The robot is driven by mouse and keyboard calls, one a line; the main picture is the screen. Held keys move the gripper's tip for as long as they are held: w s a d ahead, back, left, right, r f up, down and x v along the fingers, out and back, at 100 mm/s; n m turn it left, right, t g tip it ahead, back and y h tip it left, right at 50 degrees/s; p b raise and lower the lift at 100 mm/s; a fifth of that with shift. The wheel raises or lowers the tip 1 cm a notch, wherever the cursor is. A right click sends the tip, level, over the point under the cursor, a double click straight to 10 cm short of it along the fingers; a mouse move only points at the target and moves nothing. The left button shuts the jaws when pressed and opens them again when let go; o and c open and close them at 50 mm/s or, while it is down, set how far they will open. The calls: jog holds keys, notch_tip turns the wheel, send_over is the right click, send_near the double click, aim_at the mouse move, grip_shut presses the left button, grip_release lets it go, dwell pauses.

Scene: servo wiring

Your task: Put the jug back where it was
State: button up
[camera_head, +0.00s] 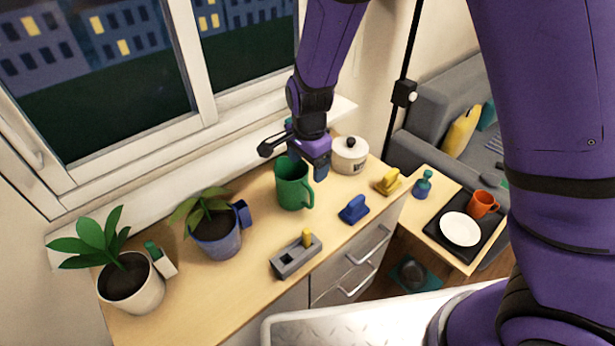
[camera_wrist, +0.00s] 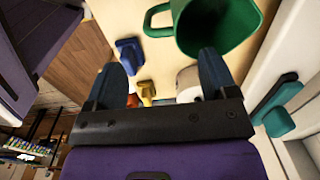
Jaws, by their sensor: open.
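The green jug (camera_head: 291,186) stands upright on the wooden counter, between the blue plant pot and the white lidded pot. Its handle points to the right in the head view. My gripper (camera_head: 308,168) is open just above and behind the jug's rim on its right side. In the wrist view my gripper (camera_wrist: 168,72) shows two dark fingers spread apart with nothing held between them. The jug (camera_wrist: 200,22) is at the top of that view, its open mouth near the right finger, its handle to the left. Whether a finger touches it I cannot tell.
The window stands behind. A side table holds a plate (camera_head: 460,229) and orange mug (camera_head: 482,204).

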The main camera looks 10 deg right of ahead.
jog(key=s+d+r+n+t+y, duration=0.1)
jog(key=s+d+r+n, duration=0.2)
jog(key=d+r, duration=0.5)
jog(key=s+d+r+n+t+y, duration=0.15)
jog(key=d+r, duration=0.25)
jog(key=r, duration=0.9)
jog(key=s+d+r+n+t+h, duration=0.1)
jog(key=s+d+r+n, duration=0.2)
jog(key=s, duration=0.5)
jog(key=s+d+r+n+t+h, duration=0.1)
jog(key=s+d+r+n, duration=0.2)
jog(key=s+d+r, duration=0.3)
jog(key=s+d, duration=0.2)
jog(key=s, duration=0.1)
jog(key=shift+d+r+n+h, duration=0.25)
jog(key=shift+d+n+h, duration=0.05)
jog(key=shift+n+h, duration=0.05)
jog(key=shift+t, duration=0.25)
